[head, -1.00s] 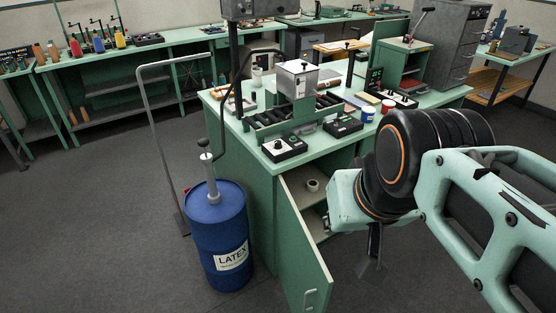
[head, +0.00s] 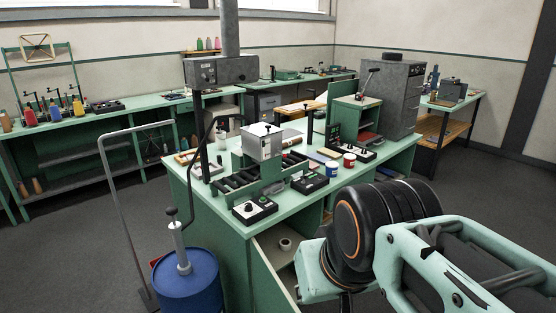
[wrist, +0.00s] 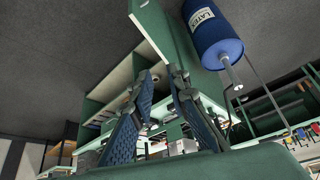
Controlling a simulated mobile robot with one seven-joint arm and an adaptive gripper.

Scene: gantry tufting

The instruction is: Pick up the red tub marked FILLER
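A small red tub (head: 349,160) stands on the green workbench (head: 228,203), right beside a blue tub (head: 333,169). Its label is too small to read. My gripper shows in the wrist view (wrist: 158,80) with two dark blue ribbed fingers apart and nothing between them. The gripper is well short of the red tub. I cannot pick out the red tub in the wrist view.
A blue LATEX drum (head: 190,287) with a pump stands left of the bench, near a grey tube frame (head: 112,190). Switch boxes (head: 254,209) and a roller unit with a metal box (head: 262,142) crowd the bench top.

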